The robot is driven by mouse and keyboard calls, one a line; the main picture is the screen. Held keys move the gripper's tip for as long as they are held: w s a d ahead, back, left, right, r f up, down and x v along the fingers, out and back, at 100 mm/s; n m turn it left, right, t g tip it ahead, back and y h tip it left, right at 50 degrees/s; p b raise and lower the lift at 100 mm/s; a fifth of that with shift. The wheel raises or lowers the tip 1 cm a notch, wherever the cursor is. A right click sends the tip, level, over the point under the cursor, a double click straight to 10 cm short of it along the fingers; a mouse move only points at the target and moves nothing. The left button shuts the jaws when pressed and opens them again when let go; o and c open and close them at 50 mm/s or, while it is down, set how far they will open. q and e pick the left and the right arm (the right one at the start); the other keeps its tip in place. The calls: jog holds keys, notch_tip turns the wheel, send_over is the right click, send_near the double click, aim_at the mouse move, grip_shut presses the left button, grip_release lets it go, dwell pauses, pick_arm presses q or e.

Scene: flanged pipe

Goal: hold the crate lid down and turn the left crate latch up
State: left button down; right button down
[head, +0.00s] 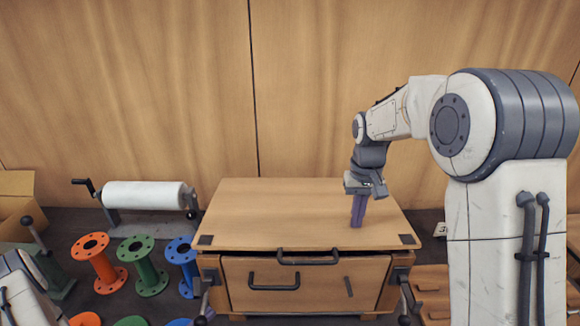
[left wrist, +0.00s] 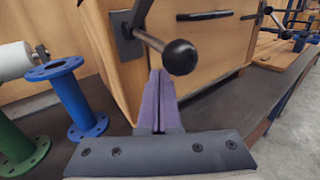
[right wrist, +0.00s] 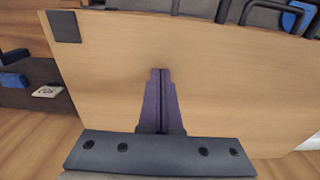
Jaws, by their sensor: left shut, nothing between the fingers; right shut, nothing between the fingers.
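The wooden crate (head: 235,287) stands on the bench with its lid (head: 275,205) lying flat and closed on top. The left crate latch (head: 205,290) is on the front left corner, its lever hanging down. In the left wrist view its black ball knob (left wrist: 180,57) is just above and right of my left gripper (left wrist: 158,73), whose purple fingers are shut and empty; contact cannot be told. My right gripper (head: 356,226) is shut and empty, fingers pointing down at the right part of the lid, tips at or just above it. It also shows in the right wrist view (right wrist: 160,72).
A right latch (head: 403,285) hangs at the crate's other front corner. Orange (head: 97,262), green (head: 145,265) and blue (head: 184,262) flanged pipes stand left of the crate. A white roll (head: 145,195) is behind them. A handle (head: 308,260) juts from the lid's front edge.

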jog(key=shift+f, duration=1.05)
pick_arm(q)
jog(key=s+f, duration=0.2)
jog(key=s, duration=0.5)
dwell(0.3)
